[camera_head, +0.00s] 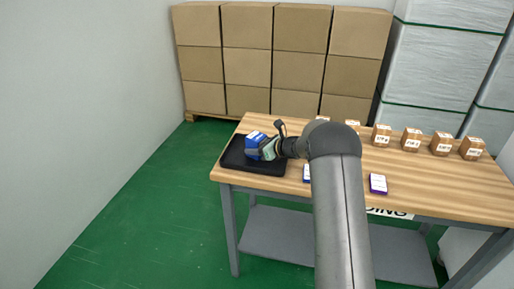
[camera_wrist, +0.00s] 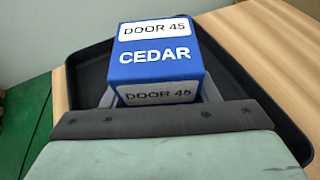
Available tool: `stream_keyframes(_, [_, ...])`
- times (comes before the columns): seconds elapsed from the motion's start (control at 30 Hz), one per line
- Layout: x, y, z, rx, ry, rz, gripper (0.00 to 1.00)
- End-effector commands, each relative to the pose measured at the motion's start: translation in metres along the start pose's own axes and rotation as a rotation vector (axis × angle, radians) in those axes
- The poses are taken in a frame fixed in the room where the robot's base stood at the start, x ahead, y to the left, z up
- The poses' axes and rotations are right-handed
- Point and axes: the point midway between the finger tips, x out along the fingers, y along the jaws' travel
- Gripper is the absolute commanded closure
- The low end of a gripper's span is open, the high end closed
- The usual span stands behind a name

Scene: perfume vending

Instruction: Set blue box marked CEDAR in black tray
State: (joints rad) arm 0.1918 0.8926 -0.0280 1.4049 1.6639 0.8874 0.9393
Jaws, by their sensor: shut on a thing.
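The blue box marked CEDAR (camera_wrist: 154,55) has white labels reading DOOR 45 and sits between my gripper's fingers in the wrist view. My gripper (camera_head: 262,147) is shut on it; the wrist view shows the gripper (camera_wrist: 160,98) at the box's near part. The box also shows in the head view (camera_head: 254,138), over the black tray (camera_head: 236,166) at the table's left end. The tray's dark rim (camera_wrist: 88,62) surrounds the box in the wrist view. I cannot tell whether the box's underside touches the tray floor.
On the wooden table (camera_head: 335,185), a purple-and-white box (camera_head: 378,184) and a partly hidden blue-and-white box (camera_head: 307,173) lie toward the front. Several small brown boxes (camera_head: 411,140) stand along the back right. Stacked cartons (camera_head: 272,60) are behind the table.

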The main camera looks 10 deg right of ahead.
Motion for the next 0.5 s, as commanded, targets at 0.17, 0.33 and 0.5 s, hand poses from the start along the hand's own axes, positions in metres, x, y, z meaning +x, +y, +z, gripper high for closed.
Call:
stream_keyframes(0.17, [0.0020, -0.0003, -0.0052, 0.000, 0.000, -0.001, 0.71])
stream_keyframes(0.33, [0.0013, -0.0001, -0.0036, 0.001, 0.000, 0.000, 0.24])
stream_keyframes(0.5, [0.0012, 0.0000, -0.0031, 0.001, 0.000, 0.000, 0.24])
